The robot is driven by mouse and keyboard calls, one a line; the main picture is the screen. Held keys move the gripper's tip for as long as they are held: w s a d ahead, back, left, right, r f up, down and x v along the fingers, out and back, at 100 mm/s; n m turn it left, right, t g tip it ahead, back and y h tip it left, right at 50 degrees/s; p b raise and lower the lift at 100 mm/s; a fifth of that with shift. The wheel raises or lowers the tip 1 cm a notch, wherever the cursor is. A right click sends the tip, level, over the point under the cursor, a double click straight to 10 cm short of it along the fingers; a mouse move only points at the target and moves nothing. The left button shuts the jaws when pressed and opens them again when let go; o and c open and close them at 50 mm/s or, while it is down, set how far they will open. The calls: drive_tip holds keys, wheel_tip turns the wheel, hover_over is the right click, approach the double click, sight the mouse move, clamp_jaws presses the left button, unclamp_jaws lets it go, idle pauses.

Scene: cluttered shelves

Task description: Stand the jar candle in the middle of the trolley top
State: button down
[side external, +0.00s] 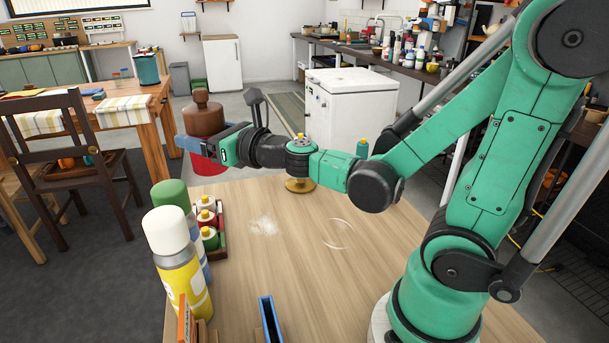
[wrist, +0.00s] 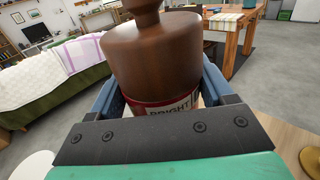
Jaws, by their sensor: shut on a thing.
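My gripper (side external: 188,146) is shut on the jar candle (side external: 203,118) and holds it up beyond the far left edge of the wooden work top. The candle has a broad brown top with a knob and looks upright. In the wrist view the jar candle (wrist: 150,55) stands between the blue fingers. A red band and a pale label reading "BRIGHT" show under its brown part; the rest is hidden by the gripper. A red shape shows below the fingers in the side view; I cannot tell if it is part of the candle. I cannot clearly make out the trolley top.
The wooden work top (side external: 290,240) is mostly clear in the middle. Spray cans (side external: 180,265) and a tray of small bottles (side external: 212,228) line its left edge. A brown chair (side external: 75,160) and a dining table (side external: 150,110) stand at left. A white cabinet (side external: 345,105) stands behind.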

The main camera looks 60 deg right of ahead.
drive_tip(key=shift+a, duration=0.95)
drive_tip(key=shift+w, duration=0.1)
drive_tip(key=w+d+r+n+y, duration=0.2)
drive_tip(key=w+d+n+y, duration=0.15)
drive_tip(key=w+d, duration=0.25)
drive_tip(key=s+d+n+g+y, duration=0.2)
drive_tip(key=d+y, duration=0.4)
drive_tip(key=d, duration=0.5)
drive_tip(key=shift+d+f+n+g, duration=0.15)
drive_tip(key=shift+n+g, duration=0.25)
drive_tip(key=shift+n, duration=0.05)
drive_tip(key=shift+f, duration=0.1)
wheel_tip(320, 180, down, 19)
drive_tip(key=shift+f, duration=0.2)
drive_tip(key=shift+f, duration=0.1)
